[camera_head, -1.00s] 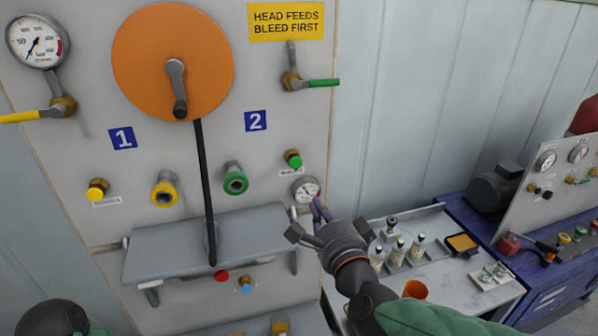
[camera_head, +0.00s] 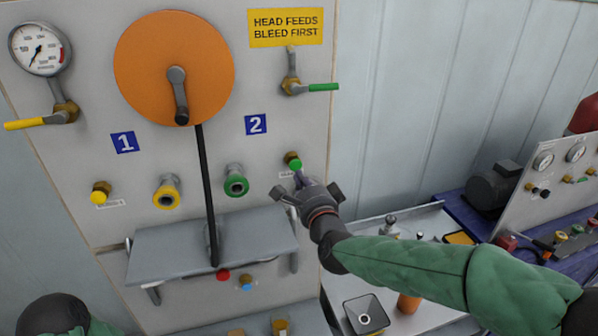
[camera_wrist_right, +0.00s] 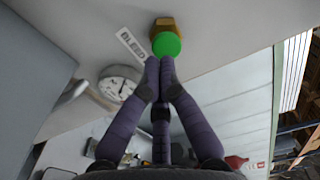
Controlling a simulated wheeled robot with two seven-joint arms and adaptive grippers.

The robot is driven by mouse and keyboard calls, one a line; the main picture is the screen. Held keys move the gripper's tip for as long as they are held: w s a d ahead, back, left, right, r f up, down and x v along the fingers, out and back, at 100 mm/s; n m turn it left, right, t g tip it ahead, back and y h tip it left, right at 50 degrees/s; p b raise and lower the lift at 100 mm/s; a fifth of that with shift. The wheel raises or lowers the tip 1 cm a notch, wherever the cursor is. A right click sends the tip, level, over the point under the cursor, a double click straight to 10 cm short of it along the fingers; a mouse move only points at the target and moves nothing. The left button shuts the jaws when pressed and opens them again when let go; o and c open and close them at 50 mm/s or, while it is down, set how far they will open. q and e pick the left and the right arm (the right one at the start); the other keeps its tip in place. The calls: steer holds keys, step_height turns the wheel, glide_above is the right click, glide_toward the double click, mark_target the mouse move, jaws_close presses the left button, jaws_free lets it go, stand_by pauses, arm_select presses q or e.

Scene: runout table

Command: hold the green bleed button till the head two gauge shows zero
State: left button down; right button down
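The green bleed button (camera_head: 292,159) sits in a brass fitting on the panel, right of the green-ringed port. It also shows in the right wrist view (camera_wrist_right: 166,44), beside a BLEED label (camera_wrist_right: 131,47). My right gripper (camera_head: 299,178) is just below the button, its purple fingers drawn together and empty. In the wrist view the fingertips (camera_wrist_right: 159,70) overlap the button's lower edge; I cannot tell whether they touch it. The small head two gauge (camera_wrist_right: 118,83) is left of the fingers, its reading too small to tell. In the head view my gripper hides it. My left gripper is out of view.
A grey shelf (camera_head: 165,255) juts out below the ports. A green-handled valve (camera_head: 308,88) is above the button. A yellow button (camera_head: 100,188) and a larger gauge (camera_head: 39,47) are at left. A tray table (camera_head: 435,310) stands at right under my arm.

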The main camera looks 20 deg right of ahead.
mark_target(297, 166)
steer(key=shift+w, duration=1)
steer(key=shift+w+r+b, duration=0.1)
steer(key=shift+w+b, duration=0.6)
steer(key=shift+b, duration=0.2)
steer(key=shift+r, duration=0.3)
steer(key=shift+d, duration=0.1)
